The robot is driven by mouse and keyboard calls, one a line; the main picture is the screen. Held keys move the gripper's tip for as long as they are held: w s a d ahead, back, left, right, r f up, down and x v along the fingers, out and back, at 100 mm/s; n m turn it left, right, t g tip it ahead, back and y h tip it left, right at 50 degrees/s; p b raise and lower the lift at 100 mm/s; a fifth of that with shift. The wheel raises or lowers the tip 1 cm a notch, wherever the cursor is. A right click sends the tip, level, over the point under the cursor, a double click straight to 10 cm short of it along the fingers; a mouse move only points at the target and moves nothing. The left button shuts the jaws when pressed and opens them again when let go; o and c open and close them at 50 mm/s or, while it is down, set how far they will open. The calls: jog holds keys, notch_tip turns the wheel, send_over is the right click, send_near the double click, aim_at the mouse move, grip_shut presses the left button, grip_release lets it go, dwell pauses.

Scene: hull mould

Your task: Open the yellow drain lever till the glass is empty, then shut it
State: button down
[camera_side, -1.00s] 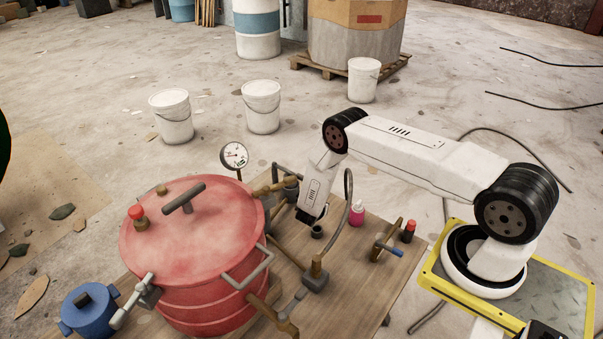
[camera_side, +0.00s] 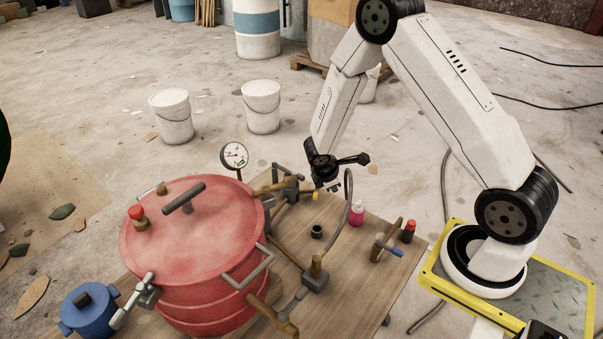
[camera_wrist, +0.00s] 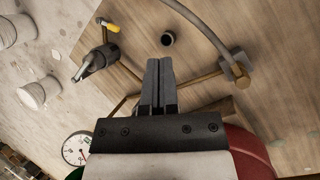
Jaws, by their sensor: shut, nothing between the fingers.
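The yellow drain lever (camera_wrist: 112,27) shows in the wrist view as a short yellow handle on a metal rod at the top left, above a grey fitting (camera_wrist: 96,62). In the side view a small yellow tip (camera_side: 316,196) shows just below my wrist, behind the board's near parts. My gripper (camera_wrist: 158,62) is shut and empty, its fingers pointing toward the board, right of and apart from the lever. In the side view my gripper (camera_side: 332,186) is small and partly hard to make out. I cannot make out a glass or any level in it.
A red lidded pot (camera_side: 190,245) stands at the left of the wooden board (camera_side: 345,265). Brass pipes cross the board.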

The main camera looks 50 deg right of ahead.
jog(key=s+a+r+m+t+y, duration=0.1)
jog(key=s+a+r+m+y, duration=0.2)
jog(key=s+a+r+m, duration=0.35)
jog(key=s+a+r+m+t+y, duration=0.2)
jog(key=s+a+r+m, duration=0.2)
jog(key=a+r, duration=0.45)
jog(key=w+d+f+m+t+h, duration=0.1)
jog(key=w+d+f+m, duration=0.2)
jog(key=w+d+f, duration=0.35)
jog(key=w+d+f+m+t, duration=0.1)
jog(key=w+d+f+m, duration=0.25)
jog(key=w+d, duration=0.6)
jog(key=s+d+f+m+t, duration=0.1)
jog(key=d+f+m, duration=0.1)
jog(key=d+f, duration=0.5)
jog(key=s+d+f+m+t, duration=0.1)
jog(key=d+f+m, duration=0.2)
jog(key=d+f, duration=0.4)
notch_tip(320, 180, down, 5)
jog(key=shift+s+d+f, duration=0.1)
jog(key=shift+s+d, duration=0.15)
jog(key=shift+s, duration=0.1)
